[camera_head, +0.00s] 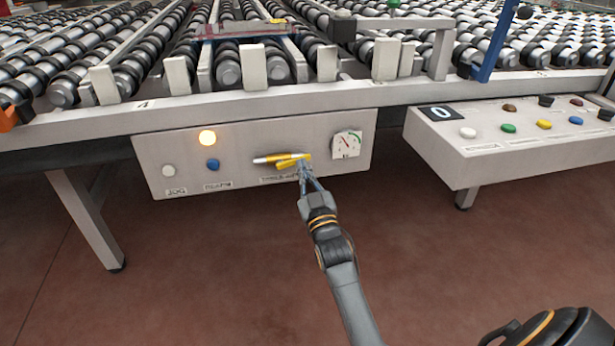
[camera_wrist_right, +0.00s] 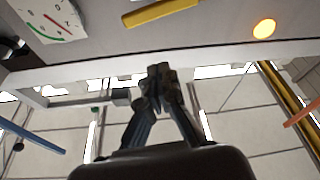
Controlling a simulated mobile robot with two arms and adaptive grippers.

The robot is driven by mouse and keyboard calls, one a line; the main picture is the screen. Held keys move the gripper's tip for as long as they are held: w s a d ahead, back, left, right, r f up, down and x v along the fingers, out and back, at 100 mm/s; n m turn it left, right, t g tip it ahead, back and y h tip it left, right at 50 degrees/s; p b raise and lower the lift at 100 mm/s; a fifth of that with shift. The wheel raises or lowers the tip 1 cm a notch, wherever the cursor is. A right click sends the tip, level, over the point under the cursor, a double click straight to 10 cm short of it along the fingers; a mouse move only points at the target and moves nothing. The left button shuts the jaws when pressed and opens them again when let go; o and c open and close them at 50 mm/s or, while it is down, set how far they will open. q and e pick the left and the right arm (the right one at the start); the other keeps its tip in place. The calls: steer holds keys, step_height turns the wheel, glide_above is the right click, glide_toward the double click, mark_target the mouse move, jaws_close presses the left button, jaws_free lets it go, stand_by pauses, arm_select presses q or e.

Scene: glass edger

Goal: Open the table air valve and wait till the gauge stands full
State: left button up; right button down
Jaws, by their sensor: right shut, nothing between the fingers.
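The air valve's yellow handle (camera_head: 283,161) lies roughly level across the front of the grey control panel (camera_head: 230,135). It also shows at the top of the wrist view (camera_wrist_right: 160,12). The gauge (camera_head: 346,144) is right of it; its red needle points to the upper left, outside the green arc. The gauge's face also shows in the wrist view (camera_wrist_right: 48,18). My right gripper (camera_head: 305,172) is shut and empty, its tips by the handle's right end in the head view. In the wrist view its fingertips (camera_wrist_right: 160,82) appear apart from the handle. My left gripper is not in view.
The panel also carries a lit amber lamp (camera_head: 207,138), a white button (camera_head: 168,170) and a blue button (camera_head: 212,165). The roller table (camera_head: 250,105) overhangs it. A second console (camera_head: 500,145) with several coloured buttons stands right. The floor (camera_head: 200,270) in front is clear.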

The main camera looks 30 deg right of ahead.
steer(key=shift+v, duration=1.55)
